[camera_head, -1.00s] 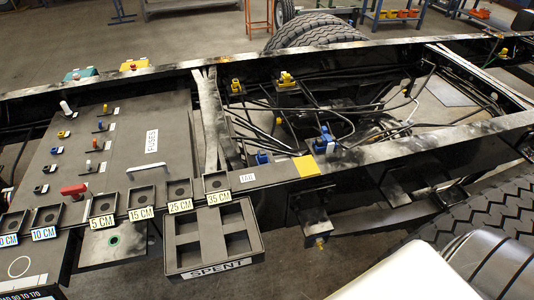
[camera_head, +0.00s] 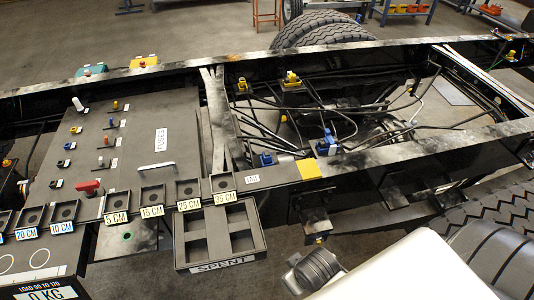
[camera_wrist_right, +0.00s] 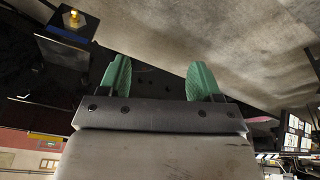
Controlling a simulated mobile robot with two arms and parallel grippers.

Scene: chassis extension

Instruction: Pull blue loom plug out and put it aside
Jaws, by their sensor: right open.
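A blue plug (camera_head: 327,143) sits among dark cables inside the chassis frame in the head view. A second blue plug (camera_head: 266,159) sits further left, near the frame's front rail; I cannot tell which one is the loom plug. My right gripper (camera_wrist_right: 158,66) is open in the right wrist view, with two green fingers apart and nothing between them. It is not near either blue plug in that view. A grey part of my arm shows at the bottom of the head view, but no fingers show there. My left gripper is not in view.
Yellow plugs (camera_head: 292,79) sit on the far side of the frame. A SPENT tray (camera_head: 179,246) with empty compartments hangs at the front, beside labelled small trays (camera_head: 222,184) and a fuse panel (camera_head: 140,130). The front frame rail (camera_head: 420,150) crosses before the cables. A tyre (camera_head: 495,220) stands at right.

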